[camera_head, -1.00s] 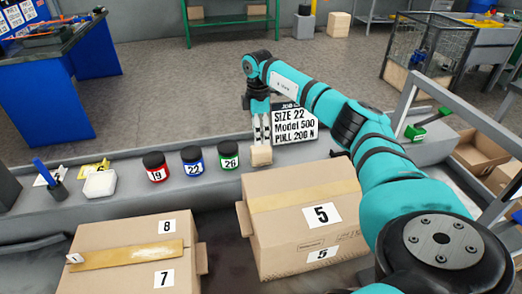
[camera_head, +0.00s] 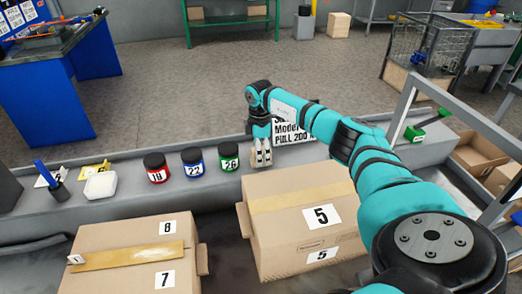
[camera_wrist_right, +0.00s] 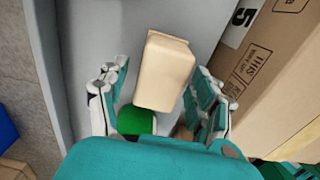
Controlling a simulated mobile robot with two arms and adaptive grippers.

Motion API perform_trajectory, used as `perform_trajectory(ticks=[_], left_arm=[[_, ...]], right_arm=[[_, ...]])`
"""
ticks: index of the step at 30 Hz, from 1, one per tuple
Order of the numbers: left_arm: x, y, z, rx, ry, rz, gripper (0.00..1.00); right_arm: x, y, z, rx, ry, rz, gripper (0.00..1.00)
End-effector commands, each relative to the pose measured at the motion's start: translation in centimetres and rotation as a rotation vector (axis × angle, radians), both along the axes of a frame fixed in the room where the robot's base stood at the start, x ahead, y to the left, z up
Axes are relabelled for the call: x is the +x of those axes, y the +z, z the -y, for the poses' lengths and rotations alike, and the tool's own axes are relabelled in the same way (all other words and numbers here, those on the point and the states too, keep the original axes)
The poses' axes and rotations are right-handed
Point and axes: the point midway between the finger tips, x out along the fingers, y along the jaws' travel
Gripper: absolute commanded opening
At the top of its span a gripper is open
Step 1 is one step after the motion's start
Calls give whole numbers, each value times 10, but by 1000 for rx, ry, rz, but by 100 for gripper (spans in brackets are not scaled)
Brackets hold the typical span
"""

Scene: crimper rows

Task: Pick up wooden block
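The wooden block (camera_wrist_right: 165,70) is pale tan and sits on the grey bench surface in the right wrist view. My right gripper (camera_wrist_right: 160,80) is open, with one finger on each side of the block and a small gap at the left finger. The gap at the right finger is too narrow to judge contact. In the head view my right gripper (camera_head: 262,157) points down behind the box marked 5, and its fingers mostly hide the block there. My left gripper is not in view.
The cardboard box marked 5 (camera_head: 300,215) stands close in front of my right gripper. The green jar (camera_head: 228,156) is just left of it, with blue and red jars beyond. A printed sign (camera_head: 297,132) stands behind. A second box (camera_head: 100,240) is at front left.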

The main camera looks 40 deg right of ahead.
Motion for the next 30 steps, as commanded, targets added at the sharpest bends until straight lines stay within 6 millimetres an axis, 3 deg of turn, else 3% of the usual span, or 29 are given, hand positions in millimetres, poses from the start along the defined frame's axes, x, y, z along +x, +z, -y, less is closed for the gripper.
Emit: perform_trajectory(ticks=[1, 13, 22, 30], left_arm=[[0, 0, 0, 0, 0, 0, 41], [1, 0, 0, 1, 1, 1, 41], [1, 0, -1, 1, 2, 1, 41], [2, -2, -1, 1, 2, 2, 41]], right_arm=[[0, 0, 0, 0, 0, 0, 56], [0, 1, 0, 0, 0, 1, 6], [1, 8, 1, -1, -1, 3, 6], [1, 60, 1, -1, 0, 5, 6]])
